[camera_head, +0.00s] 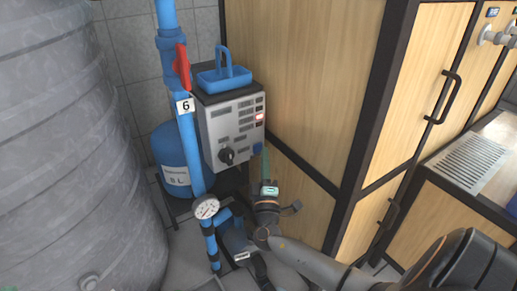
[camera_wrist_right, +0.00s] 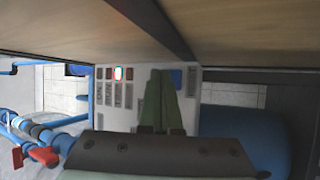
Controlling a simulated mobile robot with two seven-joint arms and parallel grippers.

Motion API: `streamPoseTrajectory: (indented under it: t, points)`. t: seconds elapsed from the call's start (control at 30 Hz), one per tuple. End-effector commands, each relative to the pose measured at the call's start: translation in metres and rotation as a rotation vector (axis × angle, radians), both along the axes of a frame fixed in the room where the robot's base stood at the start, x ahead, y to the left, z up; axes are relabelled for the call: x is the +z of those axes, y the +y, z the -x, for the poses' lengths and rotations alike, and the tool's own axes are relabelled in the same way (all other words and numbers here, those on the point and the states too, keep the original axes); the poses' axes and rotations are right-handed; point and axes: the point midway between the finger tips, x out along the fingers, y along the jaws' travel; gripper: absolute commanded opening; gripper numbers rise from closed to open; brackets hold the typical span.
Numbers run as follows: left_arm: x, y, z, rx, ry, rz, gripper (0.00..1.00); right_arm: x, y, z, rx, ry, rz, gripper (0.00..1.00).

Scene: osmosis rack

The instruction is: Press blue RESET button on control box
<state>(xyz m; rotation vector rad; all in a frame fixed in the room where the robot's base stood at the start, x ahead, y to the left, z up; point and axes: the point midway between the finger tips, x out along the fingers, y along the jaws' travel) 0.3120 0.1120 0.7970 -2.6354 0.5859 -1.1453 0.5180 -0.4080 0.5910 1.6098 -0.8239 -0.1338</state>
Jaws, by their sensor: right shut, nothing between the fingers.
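The grey control box (camera_head: 221,120) stands against the wooden cabinet, with its panel of labels, a lit red indicator (camera_head: 259,117) and a black knob (camera_head: 227,155). The blue button (camera_head: 257,148) is low on the panel's right side. My right gripper (camera_head: 265,153) is shut and empty, its green fingers pointing up beside that button. In the right wrist view the fingers (camera_wrist_right: 160,74) lie in front of the panel (camera_wrist_right: 118,118), and the blue button (camera_wrist_right: 176,78) shows partly behind them. Contact cannot be told. My left gripper is out of view.
A blue pipe (camera_head: 186,135) with a red valve handle (camera_head: 182,66) stands left of the box. A pressure gauge (camera_head: 206,208) sits below. The wooden cabinet (camera_head: 300,90) closes in on the right, and a large grey tank (camera_head: 75,150) fills the left.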

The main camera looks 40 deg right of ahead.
Motion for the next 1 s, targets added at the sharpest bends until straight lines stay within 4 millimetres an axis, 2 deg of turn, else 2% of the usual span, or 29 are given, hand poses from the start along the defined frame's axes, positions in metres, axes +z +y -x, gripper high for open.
streamPoseTrajectory:
  t: [0.23,1.0]
  points:
    - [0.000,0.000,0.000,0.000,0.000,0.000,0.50,0.000,-0.001,-0.008,0.000,0.000,0.000,0.00]
    - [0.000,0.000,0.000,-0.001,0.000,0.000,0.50,0.000,-0.001,-0.013,0.000,-0.001,-0.001,0.00]
